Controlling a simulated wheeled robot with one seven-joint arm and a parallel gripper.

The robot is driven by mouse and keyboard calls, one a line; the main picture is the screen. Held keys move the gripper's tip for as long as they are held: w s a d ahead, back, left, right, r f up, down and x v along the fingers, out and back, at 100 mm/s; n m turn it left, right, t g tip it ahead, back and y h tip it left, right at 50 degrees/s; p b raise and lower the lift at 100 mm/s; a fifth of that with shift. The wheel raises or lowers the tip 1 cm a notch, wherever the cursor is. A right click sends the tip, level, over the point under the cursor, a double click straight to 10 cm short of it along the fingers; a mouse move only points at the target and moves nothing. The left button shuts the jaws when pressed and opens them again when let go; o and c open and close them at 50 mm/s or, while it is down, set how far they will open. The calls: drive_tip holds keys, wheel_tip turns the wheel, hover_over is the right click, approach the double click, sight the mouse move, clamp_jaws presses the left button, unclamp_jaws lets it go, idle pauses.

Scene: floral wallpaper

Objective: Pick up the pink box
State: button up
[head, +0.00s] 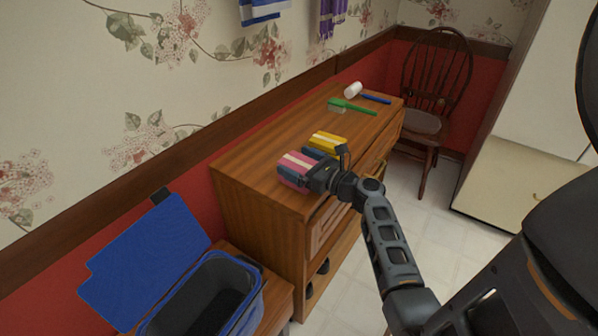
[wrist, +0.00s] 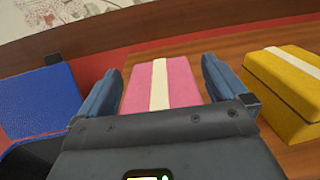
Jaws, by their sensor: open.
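The pink box (head: 293,174) with a cream stripe lies on the near end of the wooden dresser top. In the wrist view the pink box (wrist: 178,84) sits between the two blue-tipped fingers of my gripper (wrist: 160,88). A finger stands on each side of it, and a narrow gap shows at the right. My gripper (head: 305,166) is open around the box in the head view. The lower part of the box is hidden behind the gripper's body in the wrist view.
A yellow box (head: 327,141) lies close beside the gripper; it also shows in the wrist view (wrist: 285,80). A green brush (head: 352,107) and a white-headed mallet (head: 354,90) lie farther back. A blue lidded bin (head: 258,300) stands at lower left, and a chair (head: 436,80) behind.

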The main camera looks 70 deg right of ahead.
drive_tip(key=shift+c, duration=0.4)
drive_tip(key=c, duration=1.1)
drive_tip(key=shift+o, duration=0.2)
